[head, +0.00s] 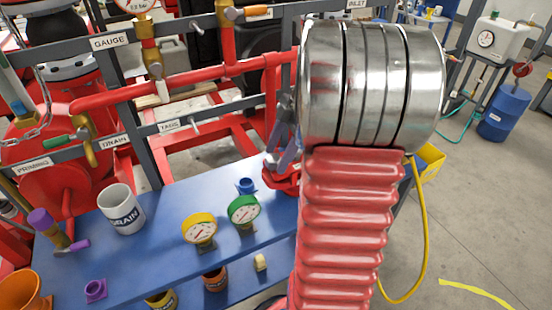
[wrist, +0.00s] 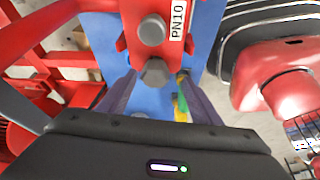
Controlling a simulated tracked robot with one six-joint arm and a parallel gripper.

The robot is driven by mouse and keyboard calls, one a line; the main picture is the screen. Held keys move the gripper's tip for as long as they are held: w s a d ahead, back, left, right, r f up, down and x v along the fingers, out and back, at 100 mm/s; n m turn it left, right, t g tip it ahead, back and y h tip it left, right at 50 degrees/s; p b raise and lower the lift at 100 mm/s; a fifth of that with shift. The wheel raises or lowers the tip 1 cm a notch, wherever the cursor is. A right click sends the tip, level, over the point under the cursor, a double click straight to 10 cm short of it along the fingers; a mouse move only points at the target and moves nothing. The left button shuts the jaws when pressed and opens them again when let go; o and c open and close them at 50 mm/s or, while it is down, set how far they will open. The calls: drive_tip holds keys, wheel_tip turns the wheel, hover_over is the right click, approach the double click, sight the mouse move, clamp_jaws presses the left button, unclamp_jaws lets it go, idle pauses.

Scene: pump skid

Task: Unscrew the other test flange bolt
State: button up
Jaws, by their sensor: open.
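The red test flange (wrist: 132,42) with a PN10 label (wrist: 178,20) is at the top middle of the wrist view. Two grey bolt heads show on it: an upper bolt (wrist: 151,30) and a lower bolt (wrist: 155,72) at the flange's near edge. My gripper (wrist: 158,82) is open, with one finger on each side of the lower bolt and gaps visible between fingers and bolt head. In the head view the red flange (head: 280,178) is partly hidden behind my arm, and its bolts cannot be made out.
A blue bench (head: 150,252) holds a white DRAIN mug (head: 122,208), a yellow gauge (head: 200,229), a green gauge (head: 244,210) and a blue fitting (head: 246,186). Red pipes and a grey rail with labels stand behind. A yellow hose (head: 422,230) hangs right of my arm.

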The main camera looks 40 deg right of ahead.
drive_tip(key=v, duration=1.1)
drive_tip(key=shift+r, duration=0.2)
idle(0.4)
drive_tip(key=s+a+f+m+h, duration=0.25)
drive_tip(key=a+f+m, duration=0.3)
drive_tip(key=m, duration=0.85)
drive_tip(key=s+a+t+h, duration=0.1)
drive_tip(key=s+a+t, duration=0.1)
drive_tip(key=a, duration=1.1)
drive_tip(key=s+a+r+t, duration=0.1)
drive_tip(key=s+a, duration=0.2)
drive_tip(key=a, duration=1)
drive_tip(key=shift+a+n+t+h, duration=0.15)
drive_tip(key=shift+n+t+h, duration=0.15)
drive_tip(key=shift+t+h, duration=0.1)
